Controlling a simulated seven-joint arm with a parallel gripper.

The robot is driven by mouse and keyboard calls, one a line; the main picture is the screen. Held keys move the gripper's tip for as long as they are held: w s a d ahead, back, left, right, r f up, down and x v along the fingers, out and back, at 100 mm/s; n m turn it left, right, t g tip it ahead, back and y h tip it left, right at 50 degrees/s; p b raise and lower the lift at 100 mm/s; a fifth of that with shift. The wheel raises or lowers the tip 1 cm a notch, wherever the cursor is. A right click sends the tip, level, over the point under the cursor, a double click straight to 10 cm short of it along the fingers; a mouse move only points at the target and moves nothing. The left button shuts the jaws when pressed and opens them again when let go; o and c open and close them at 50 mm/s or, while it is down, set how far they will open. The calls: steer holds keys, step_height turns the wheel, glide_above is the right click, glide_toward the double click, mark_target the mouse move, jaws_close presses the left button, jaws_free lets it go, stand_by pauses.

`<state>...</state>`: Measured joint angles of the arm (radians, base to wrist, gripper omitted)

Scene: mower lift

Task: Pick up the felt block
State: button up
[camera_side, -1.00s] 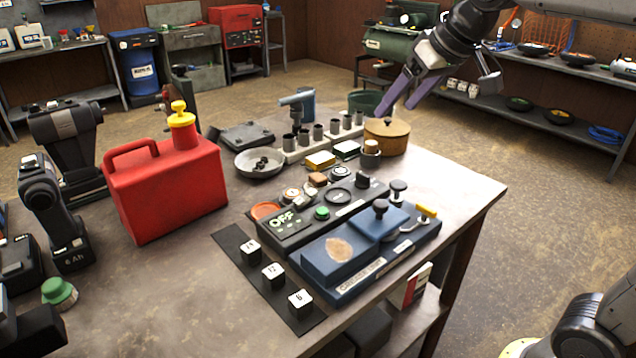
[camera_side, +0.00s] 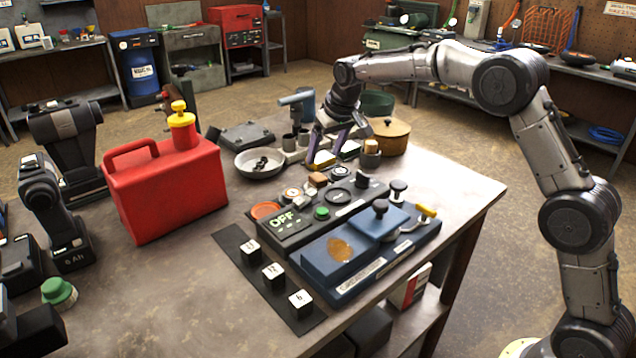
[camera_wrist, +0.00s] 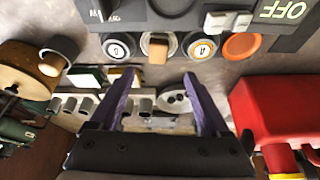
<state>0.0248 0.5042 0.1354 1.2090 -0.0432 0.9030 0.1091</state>
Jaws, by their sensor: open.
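I cannot tell for sure which block is felt. A small brown block (camera_side: 317,180) sits at the back edge of the dark control panel; in the wrist view it (camera_wrist: 157,51) lies ahead, between the lines of my fingers. A yellow-and-white block (camera_side: 321,160) and a dark-topped white block (camera_side: 348,150) lie on the table behind the panel. In the wrist view, the dark-topped block (camera_wrist: 84,78) is left of my fingers. My gripper (camera_side: 325,158) is open, pointing down over the yellow-and-white block's area, purple fingers apart. Nothing shows held between the fingers in the wrist view (camera_wrist: 162,76).
A red fuel can (camera_side: 165,190) stands left. A grey dish (camera_side: 260,162) and a row of metal sockets (camera_side: 290,143) lie behind my gripper, with a round brown pot (camera_side: 388,137) at right. The control panel (camera_side: 290,232) and blue box (camera_side: 345,262) are in front.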

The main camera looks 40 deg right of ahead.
mark_target(320, 178)
steer(key=x, duration=0.3)
steer(key=shift+f, duration=0.15)
steer(key=shift+s+d+x, duration=0.1)
steer(key=shift+s+x, duration=0.05)
steer(key=shift+x, duration=1.2)
steer(key=shift+s+d+x, duration=0.1)
steer(key=shift+s+x, duration=0.1)
steer(key=shift+x, duration=1.2)
jaws_close()
